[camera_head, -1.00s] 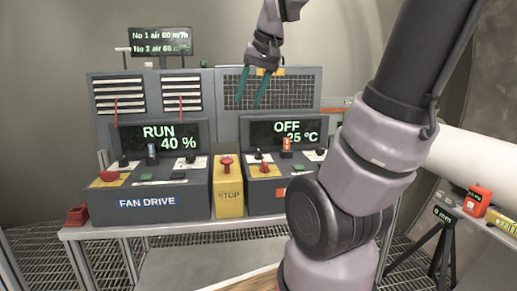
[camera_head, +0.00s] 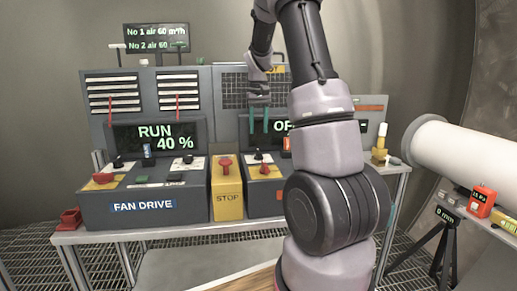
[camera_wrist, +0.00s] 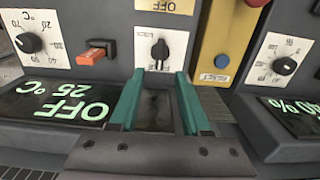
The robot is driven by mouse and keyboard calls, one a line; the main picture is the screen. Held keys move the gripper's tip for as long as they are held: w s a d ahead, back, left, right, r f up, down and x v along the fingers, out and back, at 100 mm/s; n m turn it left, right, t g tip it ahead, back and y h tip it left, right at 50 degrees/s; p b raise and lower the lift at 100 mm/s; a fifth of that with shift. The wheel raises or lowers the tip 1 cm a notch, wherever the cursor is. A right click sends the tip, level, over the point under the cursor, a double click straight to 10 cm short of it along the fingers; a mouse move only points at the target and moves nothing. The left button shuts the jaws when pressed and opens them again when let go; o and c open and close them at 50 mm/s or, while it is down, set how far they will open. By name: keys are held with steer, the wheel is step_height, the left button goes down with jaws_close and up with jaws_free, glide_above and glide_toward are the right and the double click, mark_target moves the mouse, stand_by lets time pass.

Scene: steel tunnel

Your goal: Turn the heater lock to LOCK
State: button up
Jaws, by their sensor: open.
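The heater lock is a small black knob (camera_wrist: 160,52) on a white plate in the wrist view, which shows the panel upside down. A label shows on its plate, and I cannot tell for sure which mark the knob points to. In the head view the knob (camera_head: 258,155) is on the heater console, right of the yellow STOP box. My gripper (camera_wrist: 160,76) has two green fingers, open with nothing between them. The fingertips are close to the knob, apart from it in the wrist view. In the head view my gripper (camera_head: 258,128) hangs above the knob.
An orange switch (camera_wrist: 92,55) and a temperature dial (camera_wrist: 30,42) are beside the lock. The heater display (camera_wrist: 60,105) reads OFF, 25 °C. The yellow STOP box (camera_head: 227,190) stands between the heater and the fan drive console (camera_head: 145,205). My arm hides the heater's right part.

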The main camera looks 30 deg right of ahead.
mark_target(259, 151)
step_height(259, 151, down, 8)
steer(key=shift+f, duration=0.15)
stand_by(0.3)
jaws_close()
